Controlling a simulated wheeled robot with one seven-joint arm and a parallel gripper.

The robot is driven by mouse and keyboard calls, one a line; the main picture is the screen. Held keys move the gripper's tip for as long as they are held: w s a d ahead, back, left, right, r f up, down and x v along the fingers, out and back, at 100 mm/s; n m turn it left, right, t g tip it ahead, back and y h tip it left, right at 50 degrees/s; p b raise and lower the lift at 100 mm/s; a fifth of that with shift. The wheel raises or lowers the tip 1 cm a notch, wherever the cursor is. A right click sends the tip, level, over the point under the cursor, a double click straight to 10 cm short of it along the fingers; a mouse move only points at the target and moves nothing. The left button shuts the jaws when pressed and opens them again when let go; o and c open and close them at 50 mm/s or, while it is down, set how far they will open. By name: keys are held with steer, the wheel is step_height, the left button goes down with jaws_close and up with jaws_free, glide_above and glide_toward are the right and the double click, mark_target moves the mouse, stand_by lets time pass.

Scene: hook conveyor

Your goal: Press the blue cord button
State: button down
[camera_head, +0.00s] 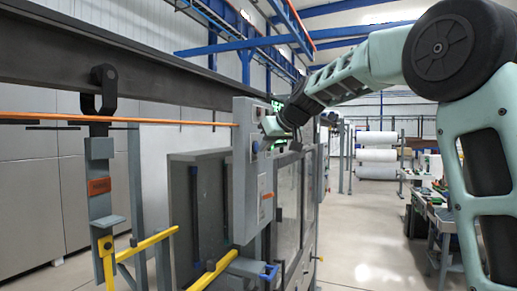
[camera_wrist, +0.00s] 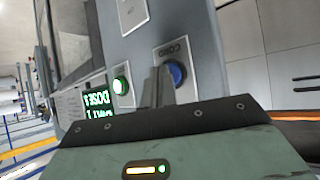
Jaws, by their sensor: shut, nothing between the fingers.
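The blue button (camera_wrist: 177,74) sits on a plate lettered "CORD" on the grey control box, in the wrist view. My gripper (camera_wrist: 160,72) is shut and empty. Its fingertips appear just left of the blue button and cover part of its left edge; I cannot tell whether they touch it.
A lit green button (camera_wrist: 120,86) and a green text display (camera_wrist: 96,105) are left of my fingers. An orange cord (camera_head: 120,119) runs to the box. A hook carrier (camera_head: 101,185) hangs from the dark rail (camera_head: 150,75). Yellow bars (camera_head: 148,243) stand low.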

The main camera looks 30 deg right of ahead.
stand_by(0.5)
steer(key=shift+s+d+b, duration=0.45)
steer(key=shift+s+b, duration=0.15)
steer(key=shift+b, duration=0.15)
steer(key=s+d+b, duration=0.1)
steer(key=s, duration=0.1)
steer(key=s+d+b, duration=0.2)
stand_by(0.9)
